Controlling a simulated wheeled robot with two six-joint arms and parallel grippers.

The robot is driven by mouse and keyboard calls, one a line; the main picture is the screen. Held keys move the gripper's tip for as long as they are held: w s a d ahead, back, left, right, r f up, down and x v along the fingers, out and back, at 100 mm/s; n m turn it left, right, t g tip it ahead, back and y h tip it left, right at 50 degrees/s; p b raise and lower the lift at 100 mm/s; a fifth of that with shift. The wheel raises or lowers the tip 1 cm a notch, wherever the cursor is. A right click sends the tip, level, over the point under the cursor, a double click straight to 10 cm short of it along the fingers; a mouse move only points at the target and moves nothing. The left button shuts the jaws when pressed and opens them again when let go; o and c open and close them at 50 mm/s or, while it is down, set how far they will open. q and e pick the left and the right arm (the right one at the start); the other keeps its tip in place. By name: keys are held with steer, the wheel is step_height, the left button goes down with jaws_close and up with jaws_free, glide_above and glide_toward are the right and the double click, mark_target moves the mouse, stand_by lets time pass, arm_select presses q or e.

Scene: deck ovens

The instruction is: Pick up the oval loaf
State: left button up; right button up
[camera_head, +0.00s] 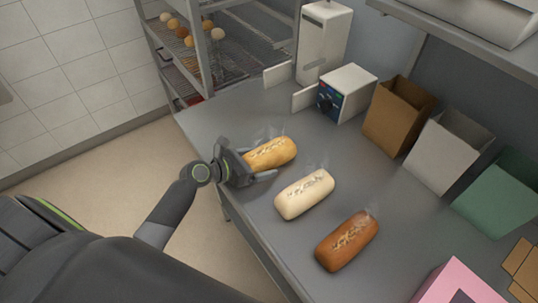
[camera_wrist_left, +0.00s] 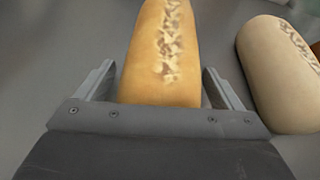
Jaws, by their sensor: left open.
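Three elongated, rounded loaves with flaky tops lie in a row on the grey counter (camera_head: 220,120). The golden one (camera_head: 272,152) is farthest, the pale one (camera_head: 304,195) is in the middle, and the brown one (camera_head: 347,241) is nearest. My left gripper (camera_head: 256,163) is open at the near-left end of the golden loaf. In the left wrist view the golden loaf (camera_wrist_left: 164,50) lies between the two spread fingers, with small gaps at its sides. The pale loaf (camera_wrist_left: 283,75) is to its right there. My right gripper is not in view.
Open brown (camera_head: 397,118), white (camera_head: 446,152) and green (camera_head: 498,195) bags or boxes stand along the back. A white box with a dark control panel (camera_head: 346,94) stands behind the golden loaf. A wire rack with buns (camera_head: 190,35) is at the upper left.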

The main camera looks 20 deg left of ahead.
arm_select(q)
steer(key=c, duration=1.1)
steer(key=shift+c, duration=0.5)
steer(key=shift+r, duration=0.15)
